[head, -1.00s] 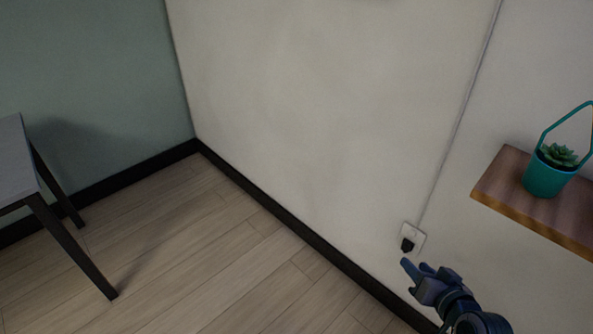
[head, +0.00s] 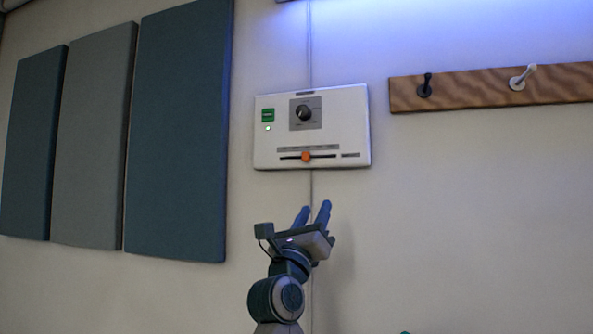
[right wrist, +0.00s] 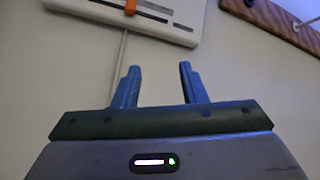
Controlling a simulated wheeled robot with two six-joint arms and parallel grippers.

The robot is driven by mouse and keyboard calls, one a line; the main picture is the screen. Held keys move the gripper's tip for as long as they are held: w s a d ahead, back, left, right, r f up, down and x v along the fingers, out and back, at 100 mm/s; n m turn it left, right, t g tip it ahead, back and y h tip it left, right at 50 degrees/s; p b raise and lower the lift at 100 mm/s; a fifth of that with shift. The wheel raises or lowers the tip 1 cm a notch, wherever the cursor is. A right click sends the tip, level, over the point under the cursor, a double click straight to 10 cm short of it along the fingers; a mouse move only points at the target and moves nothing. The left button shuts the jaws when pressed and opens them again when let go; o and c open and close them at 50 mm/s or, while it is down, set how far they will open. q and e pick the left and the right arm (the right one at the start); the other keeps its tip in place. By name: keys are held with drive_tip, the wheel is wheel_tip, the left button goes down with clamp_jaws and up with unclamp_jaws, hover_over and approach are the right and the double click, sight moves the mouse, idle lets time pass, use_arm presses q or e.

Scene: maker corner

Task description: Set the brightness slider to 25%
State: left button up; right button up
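A white control panel (head: 345,110) is on the wall in the head view. Its brightness slider has an orange knob (head: 306,157) on a horizontal dark slot (head: 325,156), a little left of the slot's middle. The knob also shows at the top of the right wrist view (right wrist: 130,7). My right gripper (head: 313,213) is below the panel, apart from it. In the right wrist view its two blue fingers (right wrist: 158,72) are spread with nothing between them. The knob is above and left of the fingers there. My left gripper is in neither view.
The panel also has a round dial (head: 304,113) and a green switch (head: 268,115). A wooden rail (head: 455,92) with hooks is to the right. Blue and grey wall panels (head: 178,130) are to the left. A cable runs down the wall below the panel.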

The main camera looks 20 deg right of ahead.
sight(305, 156)
drive_tip(key=a+r+m+y, duration=0.2)
drive_tip(key=a+r+y, duration=0.3)
drive_tip(key=r, duration=0.4)
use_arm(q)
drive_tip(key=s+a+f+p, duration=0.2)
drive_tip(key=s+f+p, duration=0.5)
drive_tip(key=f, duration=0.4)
use_arm(e)
drive_tip(key=shift+g, duration=0.4)
drive_tip(key=p+x, duration=0.2)
drive_tip(key=x, duration=0.1)
drive_tip(key=p+x, duration=0.2)
drive_tip(key=x, duration=0.2)
drive_tip(key=p+x, duration=0.2)
drive_tip(key=x, duration=0.1)
drive_tip(key=shift+w+d+f+p, duration=0.15)
drive_tip(key=shift+w+p, duration=0.25)
drive_tip(key=shift+w, duration=0.1)
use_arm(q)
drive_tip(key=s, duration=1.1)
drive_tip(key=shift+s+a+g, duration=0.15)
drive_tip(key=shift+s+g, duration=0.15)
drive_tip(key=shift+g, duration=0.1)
use_arm(e)
drive_tip(key=shift+w, duration=0.25)
drive_tip(key=shift+d, duration=0.1)
clamp_jaws()
